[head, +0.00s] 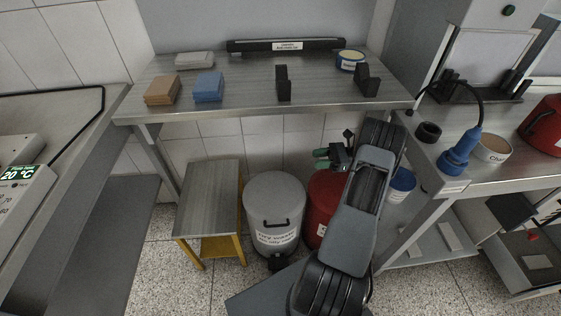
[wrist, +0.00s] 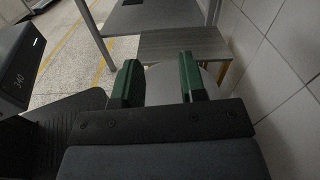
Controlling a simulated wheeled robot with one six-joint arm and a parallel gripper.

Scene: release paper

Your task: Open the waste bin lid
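The grey round waste bin (head: 275,215) stands on the floor under the steel table, with its lid closed. A dark handle shows on its upper front, above a white label, and a dark pedal part sits at its foot. My gripper (head: 321,159) is above and to the right of the bin, over the red bin's side, apart from the grey lid. In the wrist view my gripper (wrist: 160,76) has its two green fingers spread with nothing held between them. A pale grey surface, apparently the bin lid (wrist: 166,84), shows beyond them.
A red bin (head: 323,190) stands right of the grey one, partly hidden by my arm. A steel-topped stool (head: 212,190) with yellow legs stands close on the left. The steel table (head: 235,113) overhangs both bins. A blue-labelled container (head: 402,184) is at right.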

